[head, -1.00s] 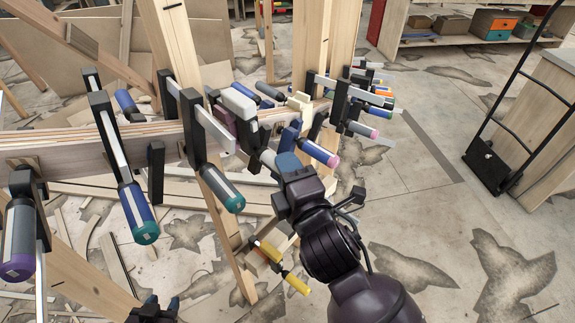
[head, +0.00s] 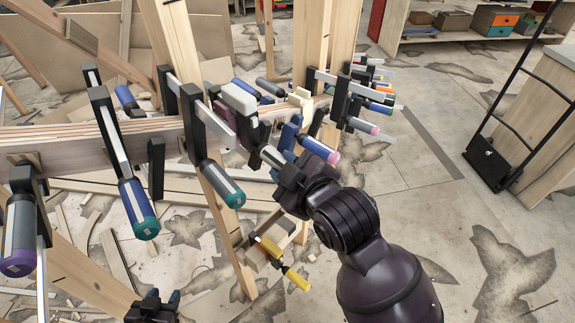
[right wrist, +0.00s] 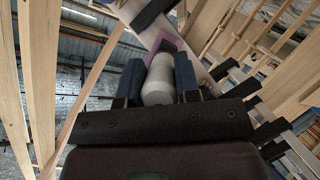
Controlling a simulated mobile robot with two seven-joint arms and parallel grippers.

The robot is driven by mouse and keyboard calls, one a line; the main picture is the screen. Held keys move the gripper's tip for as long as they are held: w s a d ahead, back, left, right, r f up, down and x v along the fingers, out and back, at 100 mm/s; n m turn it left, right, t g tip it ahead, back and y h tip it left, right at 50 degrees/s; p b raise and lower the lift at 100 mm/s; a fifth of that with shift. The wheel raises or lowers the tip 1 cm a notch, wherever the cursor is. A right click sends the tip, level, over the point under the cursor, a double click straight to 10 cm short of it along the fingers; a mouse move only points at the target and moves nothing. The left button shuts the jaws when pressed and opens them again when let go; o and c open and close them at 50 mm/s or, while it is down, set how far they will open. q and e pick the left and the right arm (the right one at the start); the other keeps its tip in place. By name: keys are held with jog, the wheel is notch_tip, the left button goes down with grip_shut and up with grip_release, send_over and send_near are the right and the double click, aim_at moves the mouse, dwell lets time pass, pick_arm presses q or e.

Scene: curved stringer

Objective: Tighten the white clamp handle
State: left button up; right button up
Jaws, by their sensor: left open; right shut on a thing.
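The white clamp handle (right wrist: 158,80) stands between the two dark blue fingers of my right gripper (right wrist: 160,85) in the right wrist view. In the head view my right gripper (head: 280,163) is shut on this handle, and its body and fingers hide most of it. My left gripper (head: 163,298) is open and empty at the bottom edge of the head view, apart from the clamps.
Several clamps with blue, teal and purple handles crowd the stringer, including a teal-ended one (head: 222,186) just left of my right gripper. Open floor lies to the right, with a hand truck (head: 490,165) beyond.

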jog(key=shift+m+g+y, duration=0.6)
jog(key=shift+m+g, duration=0.1)
jog(key=shift+m, duration=0.5)
jog(key=shift+s+a+f+m+g+y, duration=0.1)
jog(key=shift+m+g+y, duration=0.45)
jog(key=shift+m, duration=0.75)
jog(key=o, duration=0.9)
jog(key=shift+v, duration=3.8)
